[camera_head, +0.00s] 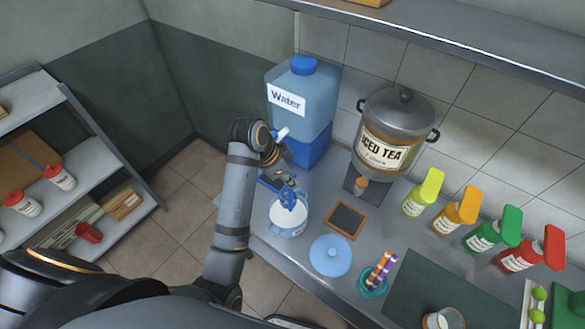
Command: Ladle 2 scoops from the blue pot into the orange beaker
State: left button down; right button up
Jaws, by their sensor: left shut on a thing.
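The blue pot (300,228) stands on the counter, uncovered, with white contents showing inside. My left gripper (287,181) is above the pot, pointing down, and is shut on a blue ladle (290,197). The ladle's lower end is at the white contents; its bowl is not clearly visible. A small clear cup with an orange-brown tint (458,317) stands at the bottom edge on a dark mat, partly cut off, with something white in it. It may be the orange beaker; I cannot tell for sure. My right gripper is not in view.
A light blue lid (330,256) and a small framed board (346,220) lie right of the pot. A teal cup (371,287) holds striped straws. The water container (303,100), tea urn (396,128) and several colored bottles (482,238) line the back. The dark mat (425,285) is mostly clear.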

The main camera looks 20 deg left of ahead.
aim_at(289, 201)
pick_arm(q)
jog(key=f, duration=0.6)
jog(key=shift+s+f, duration=0.3)
notch_tip(289, 201, down, 4)
jog(key=shift+s+r+b, duration=0.1)
jog(key=shift+r+b, duration=0.05)
jog(key=shift+b, duration=0.5)
jog(key=shift+f, duration=0.6)
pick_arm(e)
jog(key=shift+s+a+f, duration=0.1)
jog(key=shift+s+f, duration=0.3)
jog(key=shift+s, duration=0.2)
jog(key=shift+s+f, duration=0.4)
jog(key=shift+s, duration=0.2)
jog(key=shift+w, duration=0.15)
